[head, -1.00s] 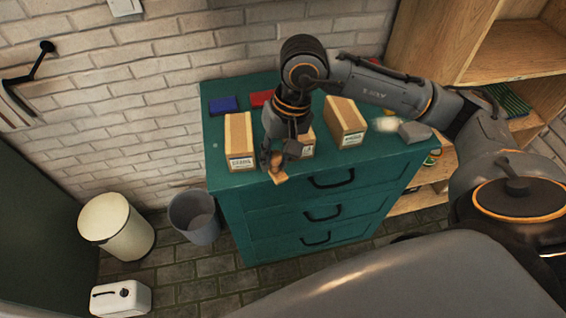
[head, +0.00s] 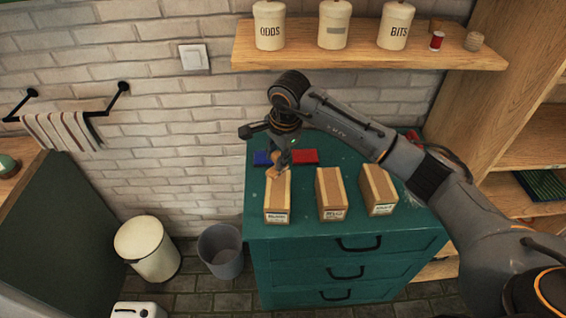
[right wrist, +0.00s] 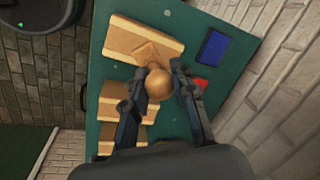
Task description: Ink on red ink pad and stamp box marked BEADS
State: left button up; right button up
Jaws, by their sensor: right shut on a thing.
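My right gripper (head: 281,158) is shut on a wooden stamp (head: 273,172). In the right wrist view its fingers (right wrist: 159,74) close around the stamp's round knob (right wrist: 160,86). The stamp is over the back end of the left box (head: 278,196), just in front of the pads; its underside is hidden. The red ink pad (head: 305,157) lies at the back of the green cabinet top and is partly hidden in the right wrist view (right wrist: 201,84). The middle box (head: 331,190) and right box (head: 378,187) stand beside it. The box labels are too small to read surely. My left gripper is not in view.
A blue ink pad (head: 262,158) lies left of the red one. The green cabinet (head: 300,236) stands against the brick wall. A wall shelf (head: 370,55) with jars is above. A grey bin (head: 221,252) stands at the cabinet's left.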

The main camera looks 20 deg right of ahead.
aim_at(278, 175)
jog(key=shift+s+f+b, duration=0.15)
jog(key=shift+f+b, duration=0.2)
jog(key=shift+f, duration=0.45)
jog(key=shift+s+b+x, duration=0.2)
jog(key=shift+b+x, duration=0.15)
jog(key=shift+x, duration=0.7)
jog(key=shift+s+b+x, duration=0.2)
jog(key=shift+b+x, duration=0.15)
jog(key=shift+x, duration=0.65)
jog(key=shift+d+f, duration=0.1)
jog(key=shift+d, duration=0.1)
jog(key=shift+f+b, duration=0.55)
jog(key=shift+s+f+b, duration=0.1)
jog(key=shift+f+b, duration=0.05)
jog(key=shift+b, duration=0.2)
dwell(0.3)
jog(key=shift+p+v, duration=0.45)
jog(key=shift+v, duration=0.5)
jog(key=shift+w+r+p, duration=0.15)
jog(key=shift+r+p, duration=0.4)
jog(key=shift+r, duration=0.8)
jog(key=shift+w+r+p, duration=0.2)
jog(key=shift+r+p, duration=0.3)
jog(key=shift+r, duration=0.9)
